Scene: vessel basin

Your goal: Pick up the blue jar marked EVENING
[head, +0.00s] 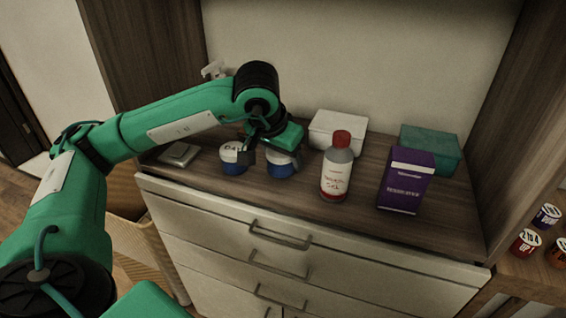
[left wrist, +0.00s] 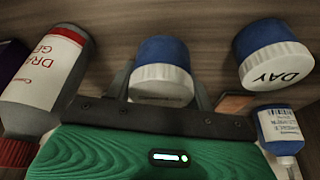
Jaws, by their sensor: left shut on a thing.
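Two blue jars with white lids are on the wooden counter top. The left one in the head view (head: 234,158) has its lid marked DAY in the left wrist view (left wrist: 272,57). The other blue jar (head: 281,168) is just right of it. My left gripper (head: 272,157) is over this second jar, with its dark fingers shut on either side of it. In the left wrist view the held jar (left wrist: 162,62) sits between the fingers, and no marking on it can be read. It looks upright, at or very near counter height. My right gripper is not in view.
A grey bottle with a red cap (head: 337,168) stands close to the right of the held jar. Farther right are a purple box (head: 405,181) and a teal box (head: 431,149). A white box (head: 337,131) is behind. A pale flat thing (head: 179,154) lies at the left.

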